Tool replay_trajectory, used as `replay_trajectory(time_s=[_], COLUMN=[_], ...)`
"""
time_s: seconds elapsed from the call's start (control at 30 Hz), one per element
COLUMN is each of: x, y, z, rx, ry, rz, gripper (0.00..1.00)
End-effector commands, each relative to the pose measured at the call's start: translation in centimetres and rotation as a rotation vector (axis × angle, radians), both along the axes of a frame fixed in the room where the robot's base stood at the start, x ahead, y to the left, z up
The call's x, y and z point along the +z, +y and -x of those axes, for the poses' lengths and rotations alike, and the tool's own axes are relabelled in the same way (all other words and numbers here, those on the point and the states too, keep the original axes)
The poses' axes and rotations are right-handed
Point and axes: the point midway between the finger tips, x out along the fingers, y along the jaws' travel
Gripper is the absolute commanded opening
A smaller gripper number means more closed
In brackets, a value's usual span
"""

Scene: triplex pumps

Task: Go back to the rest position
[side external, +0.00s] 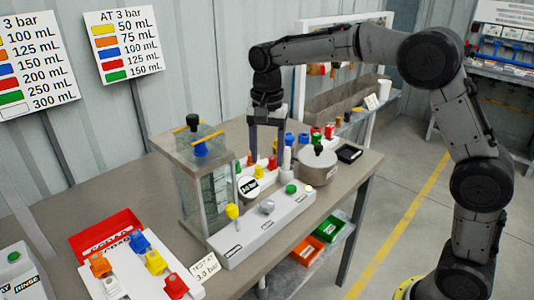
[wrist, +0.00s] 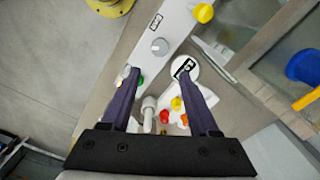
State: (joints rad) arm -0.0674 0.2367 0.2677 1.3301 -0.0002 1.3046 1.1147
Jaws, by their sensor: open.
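My gripper (side external: 267,150) points down above the bench, behind the grey-white control box (side external: 254,238). Its two dark purple fingers are spread apart, and nothing shows between their tips. In the wrist view my gripper (wrist: 160,74) is open, with the control box (wrist: 140,60) and a round gauge (wrist: 185,67) beyond the tips. The gauge also shows in the side view (side external: 248,187), left of and below the fingers. My arm arches over from the right. Whether a finger touches anything below cannot be told.
A glass tank (side external: 195,200) with a blue knob stands left of the gripper. A round metal pot (side external: 317,167) stands to its right. Several coloured nozzles are around the fingers. A white tray (side external: 130,275) with coloured parts lies front left.

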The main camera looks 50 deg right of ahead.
Motion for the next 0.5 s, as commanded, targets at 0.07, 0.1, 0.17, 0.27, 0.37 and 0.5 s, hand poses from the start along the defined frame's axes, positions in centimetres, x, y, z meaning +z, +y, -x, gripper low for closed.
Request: replay_trajectory(time_s=[0.07,0.1,0.17,0.27,0.37,0.5], x=[0.0,0.0,0.2,2.1,5.2,8.9], y=[0.0,0.0,-0.1,-0.3,-0.7,-1.4], z=[0.0,0.0,0.0,0.2,2.0,7.1], rx=[0.0,0.0,-0.002,-0.006,-0.013,0.009], ry=[0.0,0.0,-0.004,-0.047,-0.106,-0.194], rz=[0.0,0.0,0.0,-0.003,-0.007,-0.007], gripper=[0.61,0.61,0.61,0.61,0.61,0.61])
